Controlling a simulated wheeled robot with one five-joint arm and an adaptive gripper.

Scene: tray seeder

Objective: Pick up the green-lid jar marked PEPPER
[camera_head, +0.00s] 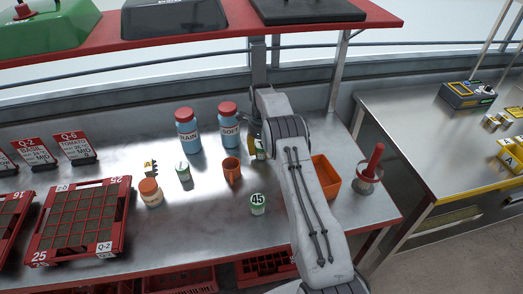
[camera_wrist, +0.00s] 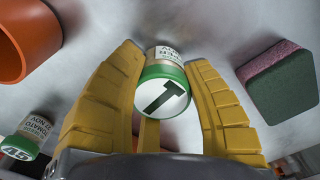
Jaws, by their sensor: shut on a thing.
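In the wrist view, my gripper (camera_wrist: 164,57) has its yellow fingers closed on both sides of a small jar (camera_wrist: 165,90). The jar has a green lid with a white top bearing a dark T-like mark. Its pale label is partly visible, and I cannot read PEPPER on it. In the head view, my gripper (camera_head: 257,150) is mostly hidden behind my arm, above the steel bench. Another green-lid jar marked 45 (camera_head: 258,205) stands on the bench; its label reads TOMATO in the wrist view (camera_wrist: 25,135). A further green-lid jar (camera_head: 183,172) stands farther left.
An orange cup (camera_head: 231,172) stands left of my gripper, with blue RAIN (camera_head: 188,132) and SOFT (camera_head: 229,128) bottles behind. An orange-lid jar (camera_head: 151,193) and red seed tray (camera_head: 78,218) are left. An orange bin (camera_head: 326,178) is right. A pink-green sponge (camera_wrist: 280,82) lies nearby.

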